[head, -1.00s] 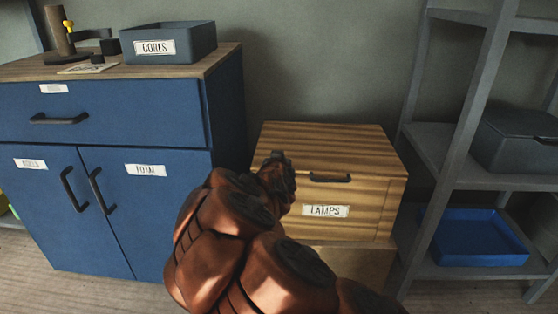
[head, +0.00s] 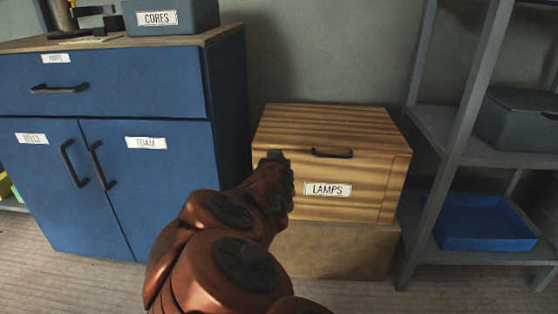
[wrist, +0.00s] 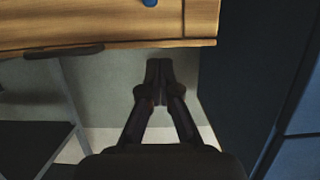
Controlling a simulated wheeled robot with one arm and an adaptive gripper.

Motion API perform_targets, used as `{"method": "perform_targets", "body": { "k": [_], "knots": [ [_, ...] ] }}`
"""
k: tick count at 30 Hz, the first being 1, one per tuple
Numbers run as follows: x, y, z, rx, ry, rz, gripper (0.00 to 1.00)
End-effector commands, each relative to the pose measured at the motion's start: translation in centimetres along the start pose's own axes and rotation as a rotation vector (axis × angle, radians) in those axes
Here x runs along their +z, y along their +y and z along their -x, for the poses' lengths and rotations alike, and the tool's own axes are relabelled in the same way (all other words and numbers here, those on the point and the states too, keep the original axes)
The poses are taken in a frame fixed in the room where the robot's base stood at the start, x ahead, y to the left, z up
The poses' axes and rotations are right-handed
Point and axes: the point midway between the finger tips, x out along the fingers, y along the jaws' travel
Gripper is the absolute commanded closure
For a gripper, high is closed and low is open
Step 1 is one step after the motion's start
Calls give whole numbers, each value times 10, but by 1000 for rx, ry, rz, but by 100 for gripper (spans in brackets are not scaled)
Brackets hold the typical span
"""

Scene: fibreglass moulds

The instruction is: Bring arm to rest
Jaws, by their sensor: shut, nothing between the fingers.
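My copper-coloured arm reaches up from the bottom of the head view. My gripper (head: 276,156) is in front of the left part of the wooden box labelled LAMPS (head: 350,212). In the wrist view my gripper (wrist: 159,64) has its two dark fingers together, with nothing between them. The edge of the wooden box shows above it in the wrist view (wrist: 100,25). I cannot tell whether the fingers touch the box. The box has a closed lid with a dark handle (head: 332,154).
A blue cabinet (head: 165,190) with a grey CORES bin (head: 172,18) on top stands left. A grey shelf unit (head: 440,150) at right holds a lidded dark box (head: 515,120) and a blue tray (head: 485,240). Floor (head: 90,285) is open in front of the cabinet.

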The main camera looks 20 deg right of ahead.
Motion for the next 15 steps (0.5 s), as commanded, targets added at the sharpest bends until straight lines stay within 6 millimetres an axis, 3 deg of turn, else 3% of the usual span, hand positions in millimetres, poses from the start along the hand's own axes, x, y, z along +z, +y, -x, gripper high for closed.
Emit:
{"method": "perform_targets", "body": {
  "k": [5, 15],
  "knots": [
    [0, 4, 4, 6, -3, -3, 100],
    [-36, 43, 42, 80, -179, -8, 100]
  ]
}}
